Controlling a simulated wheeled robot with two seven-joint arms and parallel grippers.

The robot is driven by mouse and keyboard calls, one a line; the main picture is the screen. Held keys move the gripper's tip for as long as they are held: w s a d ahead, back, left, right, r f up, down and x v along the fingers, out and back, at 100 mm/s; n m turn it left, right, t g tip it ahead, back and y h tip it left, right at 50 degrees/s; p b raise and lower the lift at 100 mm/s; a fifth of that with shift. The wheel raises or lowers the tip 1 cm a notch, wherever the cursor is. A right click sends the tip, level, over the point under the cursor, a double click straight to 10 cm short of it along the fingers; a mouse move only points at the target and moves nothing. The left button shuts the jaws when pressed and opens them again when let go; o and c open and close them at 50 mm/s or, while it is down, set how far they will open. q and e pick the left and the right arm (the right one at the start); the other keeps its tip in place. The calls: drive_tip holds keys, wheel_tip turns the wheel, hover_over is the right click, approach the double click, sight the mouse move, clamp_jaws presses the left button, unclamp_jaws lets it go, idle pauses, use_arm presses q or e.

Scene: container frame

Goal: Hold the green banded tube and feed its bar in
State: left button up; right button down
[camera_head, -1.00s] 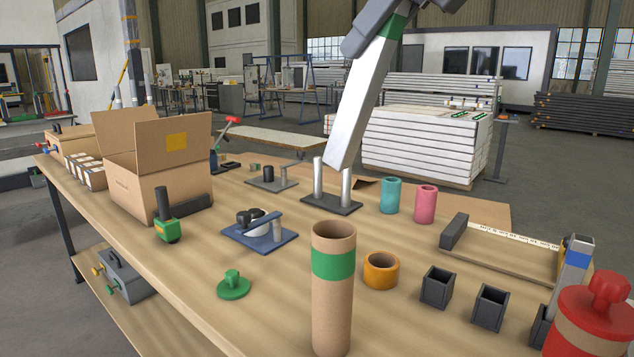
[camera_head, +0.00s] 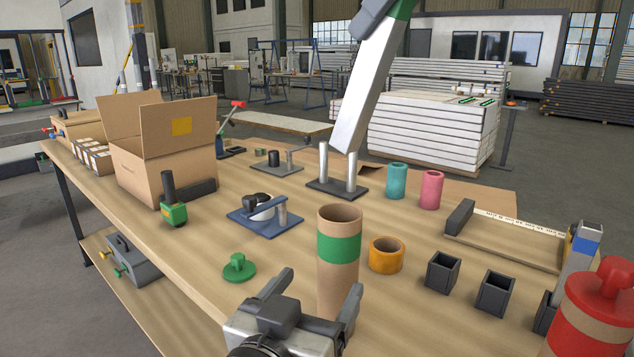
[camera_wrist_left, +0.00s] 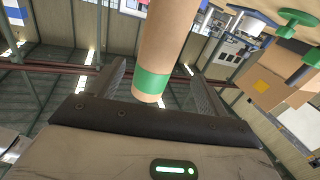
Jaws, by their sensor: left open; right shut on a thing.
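The green banded tube (camera_head: 338,285) is a tall brown cylinder with a green band, upright on the bench with its open end up. My left gripper (camera_head: 320,283) is open at the tube's near side, one finger on each side in the head view. The left wrist view shows the tube (camera_wrist_left: 170,40) between the spread fingers, with no clear contact. The pale square bar (camera_head: 374,80) with a green band hangs tilted, lower end by a two-post stand (camera_head: 337,189); whether it touches is unclear. My right gripper (camera_head: 372,10), partly cut off at the top edge, is shut on the bar.
An orange ring (camera_head: 386,256) and black square cups (camera_head: 443,272) stand right of the tube. A green knobbed disc (camera_head: 239,268) lies left of it. Teal (camera_head: 396,181) and pink (camera_head: 431,190) cylinders stand behind.

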sight(331, 271)
use_arm(q)
drive_tip(key=shift+w+d+r+m, duration=0.1)
drive_tip(key=shift+d+m, duration=0.15)
drive_tip(key=shift+m, duration=0.05)
drive_tip(key=shift+w+d, duration=0.1)
drive_tip(key=shift+w, duration=0.25)
drive_tip(key=x, duration=0.6)
drive_tip(key=shift+w, duration=0.25)
drive_tip(key=c, duration=1.2)
use_arm(e)
drive_tip(key=w+a+f+m+h, duration=0.1)
drive_tip(key=a, duration=0.1)
drive_tip(key=w+a+f+m+h, duration=0.1)
drive_tip(key=f+m+h, duration=0.1)
drive_tip(key=shift+w+a+f+g+h, duration=0.2)
drive_tip(key=shift+w+a+g+h, duration=0.1)
drive_tip(key=shift+w+a, duration=0.1)
drive_tip(key=shift+w+a+f+m+h, duration=0.15)
drive_tip(key=shift+w+f+m+h, duration=0.25)
drive_tip(key=shift+m, duration=0.4)
drive_tip(key=shift+s, duration=0.1)
